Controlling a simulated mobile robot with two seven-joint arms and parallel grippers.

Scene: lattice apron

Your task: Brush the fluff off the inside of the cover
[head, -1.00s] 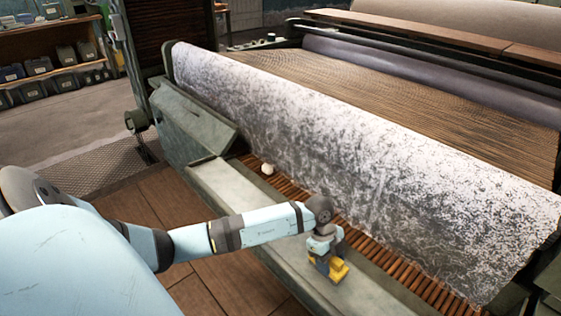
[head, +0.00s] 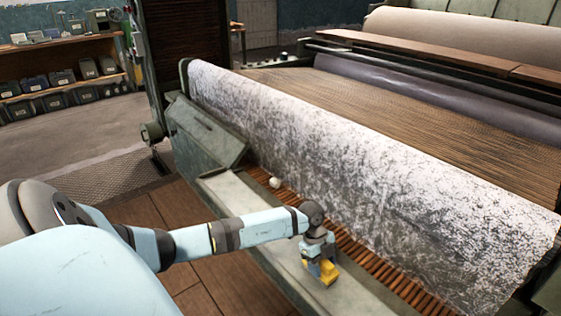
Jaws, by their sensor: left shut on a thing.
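The cover (head: 365,160) is a long curved panel running from upper left to lower right. Its side facing me is thickly speckled with whitish fluff over a dark surface, densest along the upper part. My left gripper (head: 320,262) points down over the grey-green ledge in front of the cover. It is shut on a small yellow thing (head: 328,274), perhaps a brush; its underside is hard to make out. The yellow thing is at or just above the ledge, apart from the cover. My right gripper is not in view.
The ledge (head: 232,197) runs along the machine's front. Behind it lies a strip of brown slats (head: 345,232) with a small white lump (head: 275,183) on it. A sloped green panel (head: 205,130) stands at the left end. Shelves (head: 65,75) are far off.

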